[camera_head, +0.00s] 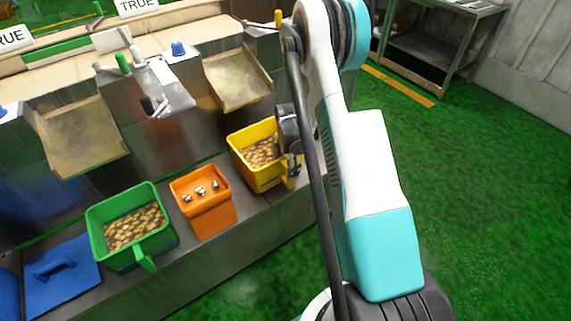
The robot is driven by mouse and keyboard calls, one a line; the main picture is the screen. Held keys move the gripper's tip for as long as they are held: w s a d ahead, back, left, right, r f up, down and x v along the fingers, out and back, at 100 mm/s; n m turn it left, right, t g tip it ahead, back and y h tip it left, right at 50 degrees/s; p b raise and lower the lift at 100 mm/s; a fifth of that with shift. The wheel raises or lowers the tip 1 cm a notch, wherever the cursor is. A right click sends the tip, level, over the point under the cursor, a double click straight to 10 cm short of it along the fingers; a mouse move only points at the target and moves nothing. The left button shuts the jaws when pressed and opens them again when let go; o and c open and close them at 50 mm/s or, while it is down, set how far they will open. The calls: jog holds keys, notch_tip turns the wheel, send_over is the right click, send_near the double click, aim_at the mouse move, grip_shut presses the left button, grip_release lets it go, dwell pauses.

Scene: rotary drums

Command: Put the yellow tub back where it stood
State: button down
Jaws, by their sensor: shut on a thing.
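The yellow tub (241,143) is at the right end of the bench and holds several brown, potato-like pieces. It is below and slightly right of the right-hand chute (238,80). My gripper (292,165) is at the tub's right side, shut on it. My fingers are partly hidden by my own arm, and the tub's right side is partly covered. I cannot tell whether the tub's base touches the bench or hangs just above it.
An orange tub (205,215) with several small metallic pieces stands left of the yellow tub. A green tub (160,240) of brown pieces is further left, by a blue lid (62,275). A metal table (440,45) stands behind. Green floor on the right is free.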

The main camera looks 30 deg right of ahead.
jog(key=shift+f+b, duration=0.75)
jog(key=shift+f, duration=1.25)
jog(key=c, duration=0.5)
grip_release()
jog(key=r+p, duration=0.4)
jog(key=r, duration=0.8)
jog(key=shift+s+r, duration=0.1)
jog(key=shift+s, duration=0.1)
